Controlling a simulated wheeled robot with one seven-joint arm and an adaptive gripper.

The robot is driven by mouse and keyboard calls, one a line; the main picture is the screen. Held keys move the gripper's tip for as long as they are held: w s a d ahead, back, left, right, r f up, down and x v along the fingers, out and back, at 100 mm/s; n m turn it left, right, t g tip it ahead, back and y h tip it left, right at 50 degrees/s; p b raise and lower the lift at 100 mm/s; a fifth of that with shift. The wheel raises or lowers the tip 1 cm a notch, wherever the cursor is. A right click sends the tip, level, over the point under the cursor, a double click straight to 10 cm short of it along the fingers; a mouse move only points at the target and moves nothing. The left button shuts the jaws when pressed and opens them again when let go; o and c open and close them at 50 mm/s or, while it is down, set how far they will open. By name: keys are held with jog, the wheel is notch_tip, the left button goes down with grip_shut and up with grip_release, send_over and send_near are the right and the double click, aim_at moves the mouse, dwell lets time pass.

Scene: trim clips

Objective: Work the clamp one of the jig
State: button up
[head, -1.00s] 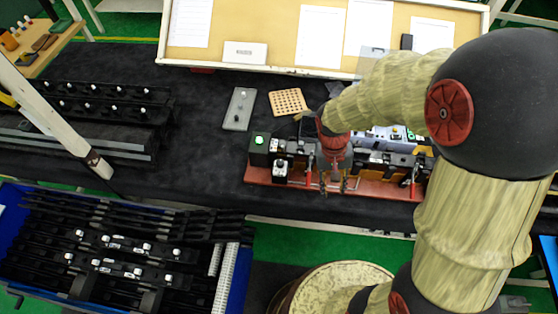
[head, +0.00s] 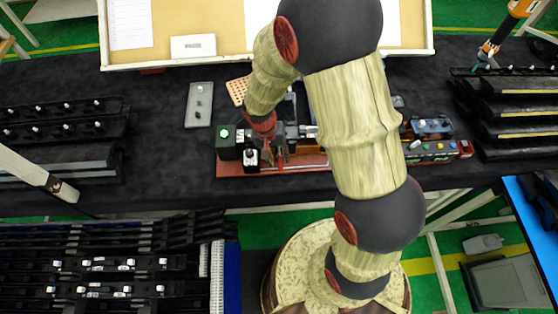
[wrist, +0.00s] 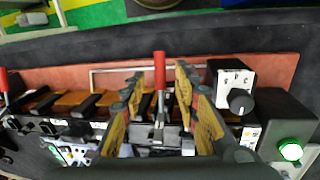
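The jig has a reddish-brown base (head: 232,170) and stands along the front of the dark table. In the wrist view, a toggle clamp with a red handle (wrist: 160,70) shows near the knob end of the jig, its metal body (wrist: 158,132) below the handle. My gripper (wrist: 157,88) is open, with one finger on each side of this clamp's handle; gaps show on both sides. In the head view my gripper (head: 274,160) is low over the jig's left part, and my arm hides much of its middle. A second red handle (wrist: 4,88) is at the wrist view's left edge.
A black box with a lit green button (head: 224,134) and a white box with a dark knob (wrist: 238,98) stand close beside my gripper. A grey plate (head: 199,104) and a perforated tan board (head: 237,90) lie behind. Black racks (head: 60,150) stand left.

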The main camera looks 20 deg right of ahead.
jog(key=shift+s+d+f, duration=0.1)
jog(key=shift+d+f, duration=0.05)
jog(key=shift+f, duration=0.6)
jog(key=shift+d+f, duration=0.1)
jog(key=shift+f, duration=0.6)
jog(key=shift+c, duration=0.8)
grip_shut()
